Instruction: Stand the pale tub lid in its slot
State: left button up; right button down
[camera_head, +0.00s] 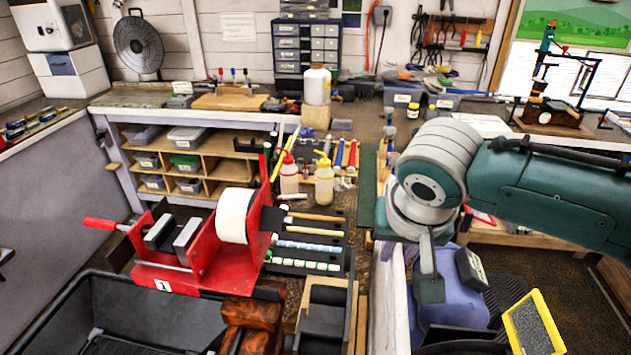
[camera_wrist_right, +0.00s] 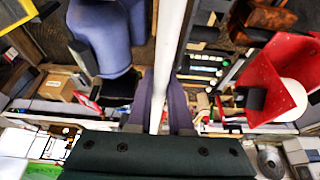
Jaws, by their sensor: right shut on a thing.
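My right gripper (camera_head: 431,285) hangs from the arm that enters from the right, above the right side of the bench. It is shut on a thin white piece, the pale tub lid (camera_wrist_right: 172,50). In the right wrist view the lid shows edge-on as a narrow strip between the fingers (camera_wrist_right: 162,100). In the head view a white upright panel (camera_head: 391,305) stands just left of the fingers; I cannot tell whether it is the lid or part of the bench. I cannot make out the slot. My left gripper is not in view.
A red clamp stand (camera_head: 180,277) with a white tape roll (camera_head: 236,215) stands at left. Two bottles (camera_head: 324,182) stand mid-bench. A blue rounded object (camera_head: 455,300) is below my right gripper, with a yellow-framed pad (camera_head: 532,325) to its right. A cubby shelf (camera_head: 205,162) holds several tubs.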

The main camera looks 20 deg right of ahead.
jog(key=shift+f+b, duration=0.3)
jog(key=shift+f, duration=0.2)
jog(key=c, duration=0.8)
grip_release()
jog(key=shift+o, duration=0.2)
jog(key=shift+s+a+r, duration=0.1)
jog(key=shift+s+r, duration=0.05)
jog(key=shift+r, duration=0.4)
jog(key=v, duration=0.7)
jog(key=shift+a+r, duration=0.15)
jog(key=shift+r, duration=0.1)
jog(key=shift+s+a+r, duration=0.1)
jog(key=shift+s+r, duration=0.2)
jog(key=shift+r, duration=0.3)
